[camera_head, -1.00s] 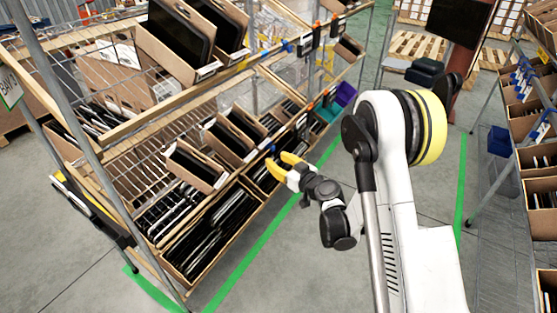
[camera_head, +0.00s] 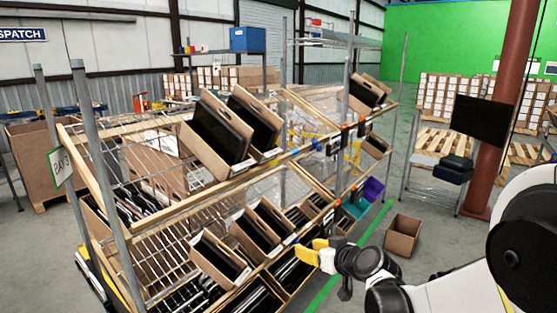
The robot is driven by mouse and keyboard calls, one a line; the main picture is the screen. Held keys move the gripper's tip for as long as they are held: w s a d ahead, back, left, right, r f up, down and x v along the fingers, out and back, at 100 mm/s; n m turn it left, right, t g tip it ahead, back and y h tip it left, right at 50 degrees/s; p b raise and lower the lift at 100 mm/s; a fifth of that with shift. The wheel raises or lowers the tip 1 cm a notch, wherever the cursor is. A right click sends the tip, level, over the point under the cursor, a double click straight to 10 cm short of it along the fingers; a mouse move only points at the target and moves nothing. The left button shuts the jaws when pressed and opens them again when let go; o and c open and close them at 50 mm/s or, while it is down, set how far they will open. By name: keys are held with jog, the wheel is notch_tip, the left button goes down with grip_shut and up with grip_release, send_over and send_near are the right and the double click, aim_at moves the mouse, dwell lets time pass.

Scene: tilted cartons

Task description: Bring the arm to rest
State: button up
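My gripper (camera_head: 308,251), with yellow fingers, is at the lower middle of the head view, in front of the shelf rack's lower tier of tilted cartons. Its two fingers look spread apart, with nothing seen between them. The dark wrist (camera_head: 362,263) and white arm links (camera_head: 450,296) run from it to the lower right. The arm is bent, and much of it is cut off by the picture's edges.
A rack with wooden rails (camera_head: 270,163) holds tilted cartons of dark flat items, including an upper carton (camera_head: 217,135). An empty carton (camera_head: 402,235) stands on the floor right of the rack. A dark monitor (camera_head: 481,119) hangs by a red-brown column (camera_head: 512,100).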

jog(key=s+d+r+m+g+h, duration=0.1)
jog(key=s+d+h, duration=0.1)
jog(key=s, duration=0.8)
jog(key=s+d+r+m+g+h, duration=0.1)
jog(key=s+d, duration=0.4)
jog(key=s, duration=0.5)
jog(key=s+d+r+m+g+h, duration=0.1)
jog(key=s+d+m+g+h, duration=0.1)
jog(key=s, duration=0.7)
jog(key=shift+s+d+m+h, duration=0.4)
jog(key=shift+d+h, duration=0.2)
jog(key=shift+d, duration=0.1)
